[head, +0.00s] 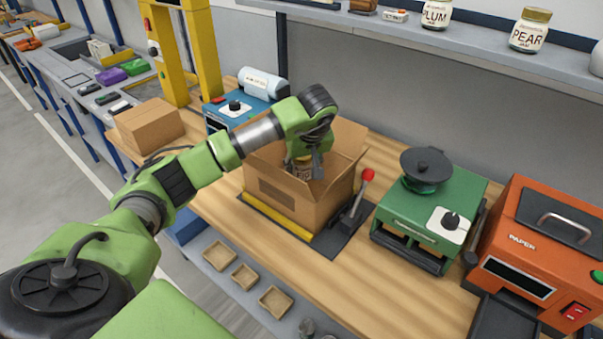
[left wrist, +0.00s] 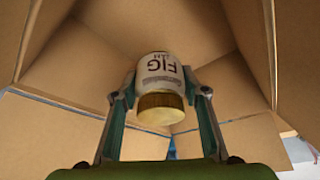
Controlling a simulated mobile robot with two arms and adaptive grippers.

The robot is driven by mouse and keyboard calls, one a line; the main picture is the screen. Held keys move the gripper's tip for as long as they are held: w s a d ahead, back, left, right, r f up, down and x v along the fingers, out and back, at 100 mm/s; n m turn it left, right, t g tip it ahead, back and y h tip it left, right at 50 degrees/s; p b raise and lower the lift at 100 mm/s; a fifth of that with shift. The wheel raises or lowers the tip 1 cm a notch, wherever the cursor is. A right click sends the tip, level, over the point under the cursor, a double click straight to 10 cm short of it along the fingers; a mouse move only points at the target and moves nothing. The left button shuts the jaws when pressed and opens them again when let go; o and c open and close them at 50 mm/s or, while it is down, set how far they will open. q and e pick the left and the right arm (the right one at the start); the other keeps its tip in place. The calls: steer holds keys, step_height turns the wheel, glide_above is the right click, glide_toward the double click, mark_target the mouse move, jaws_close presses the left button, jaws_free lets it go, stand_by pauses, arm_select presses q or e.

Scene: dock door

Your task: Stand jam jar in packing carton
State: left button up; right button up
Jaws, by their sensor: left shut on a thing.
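The jam jar (left wrist: 160,82) has a white label reading FIG JAM and a gold lid. My left gripper (left wrist: 160,100) is shut on it, with one finger on each side near the lid end. The packing carton (head: 277,200) stands open on the wooden bench, flaps up. In the head view my left gripper (head: 305,165) points down into the carton's opening, and the jar (head: 301,172) shows partly between the fingers, inside the rim. Carton walls surround the jar in the left wrist view. Whether the jar's base touches the carton floor I cannot tell. My right gripper is not in view.
A red-knobbed lever (head: 367,175) stands just right of the carton, then a green machine (head: 425,215) and an orange PAPER machine (head: 540,250). A closed carton (head: 148,124) and a yellow frame (head: 170,50) are to the left. A shelf with PLUM (head: 436,14) and PEAR (head: 530,30) jars hangs behind.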

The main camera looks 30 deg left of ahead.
mark_target(306, 164)
arm_select(q)
step_height(306, 164, down, 3)
steer(key=shift+p, duration=0.35)
steer(key=shift+f+b, duration=0.55)
steer(key=shift+f, duration=0.05)
steer(key=o, duration=1.3)
steer(key=shift+d, duration=0.1)
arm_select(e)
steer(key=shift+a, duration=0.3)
arm_select(q)
steer(key=shift+r, duration=0.2)
steer(key=b+v, duration=0.1)
steer(key=v, duration=1)
steer(key=shift+r, duration=0.3)
steer(key=shift+s+d+r, duration=0.15)
steer(key=shift+s+r, duration=0.05)
steer(key=shift+r, duration=0.4)
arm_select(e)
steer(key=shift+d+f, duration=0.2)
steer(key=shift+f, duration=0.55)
